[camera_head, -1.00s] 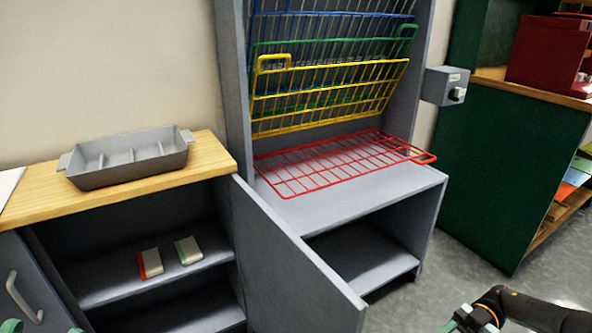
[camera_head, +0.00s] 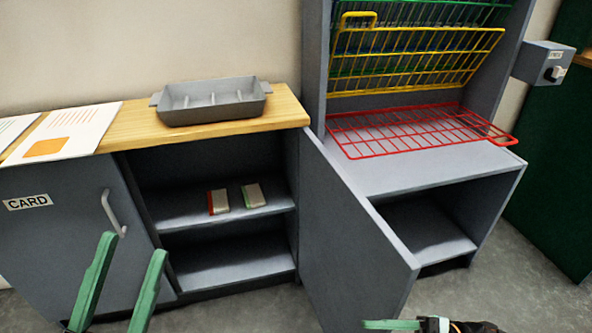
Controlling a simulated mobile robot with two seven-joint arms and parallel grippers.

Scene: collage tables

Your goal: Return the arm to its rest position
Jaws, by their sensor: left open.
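My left gripper (camera_head: 133,246) shows at the lower left in the head view, in front of the grey cabinet door marked CARD (camera_head: 60,230). Its two green fingers point up and stand apart, with nothing between them. My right gripper (camera_head: 392,324) shows only in part at the bottom edge, right of centre. One green finger points left, below the open grey door (camera_head: 350,240). The rest of this gripper is cut off, so its opening cannot be seen.
A grey divided tray (camera_head: 212,112) and printed sheets (camera_head: 68,128) lie on the wooden top (camera_head: 150,128). Two small blocks (camera_head: 235,198) sit on the cabinet shelf. A rack holds a lowered red wire shelf (camera_head: 415,130) and raised yellow one (camera_head: 415,60). Floor shows at right (camera_head: 520,260).

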